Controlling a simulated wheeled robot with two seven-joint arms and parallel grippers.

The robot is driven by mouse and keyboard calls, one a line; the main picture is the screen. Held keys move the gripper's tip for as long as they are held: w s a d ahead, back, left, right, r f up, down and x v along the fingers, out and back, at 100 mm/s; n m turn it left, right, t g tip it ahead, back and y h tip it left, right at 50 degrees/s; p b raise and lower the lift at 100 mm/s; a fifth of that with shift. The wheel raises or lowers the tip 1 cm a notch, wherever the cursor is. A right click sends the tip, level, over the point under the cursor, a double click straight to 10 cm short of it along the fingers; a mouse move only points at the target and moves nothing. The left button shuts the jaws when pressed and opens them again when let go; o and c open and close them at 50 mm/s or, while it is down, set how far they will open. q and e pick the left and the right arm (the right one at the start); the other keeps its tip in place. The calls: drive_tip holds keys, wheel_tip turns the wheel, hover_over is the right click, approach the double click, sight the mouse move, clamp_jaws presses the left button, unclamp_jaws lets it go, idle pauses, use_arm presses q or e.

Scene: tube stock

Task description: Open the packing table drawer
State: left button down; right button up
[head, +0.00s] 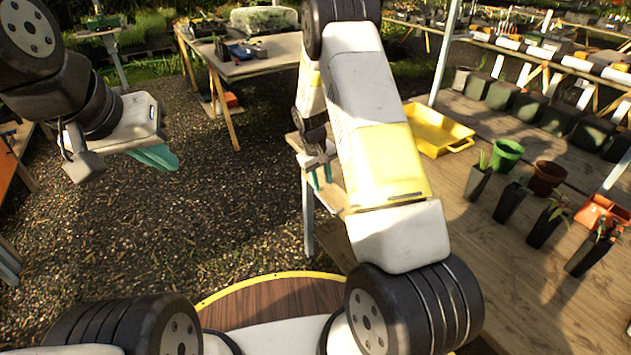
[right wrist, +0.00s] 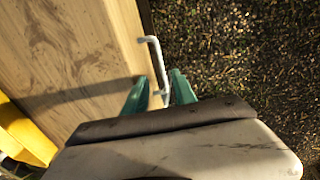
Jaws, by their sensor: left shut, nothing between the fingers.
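The packing table (head: 480,265) is a wooden bench on the right side of the head view. In the right wrist view its pale wooden top (right wrist: 70,60) fills the left. A light metal bar handle (right wrist: 155,58) stands out along its edge. My right gripper (right wrist: 158,90) is open, with one green finger on each side of the handle's near end; I cannot tell whether they touch it. In the head view the right gripper (head: 322,178) points down at the table's left edge. The drawer front is mostly hidden. My left gripper (head: 155,157) is shut and empty, away over the gravel.
A yellow tray (head: 437,128), a green pot (head: 507,154), a brown pot (head: 547,177) and several dark pots with seedlings stand on the packing table. Another wooden table (head: 255,62) stands at the back. Gravel floor (head: 230,200) left of the packing table is clear.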

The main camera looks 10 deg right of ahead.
sight(326, 203)
drive_tip(key=f, duration=0.3)
drive_tip(key=d+f, duration=0.1)
drive_tip(key=f, duration=0.4)
drive_tip(key=shift+w+d+f, duration=0.2)
drive_tip(key=shift+w+f, duration=0.05)
drive_tip(key=shift+f, duration=0.15)
clamp_jaws()
idle(1.0)
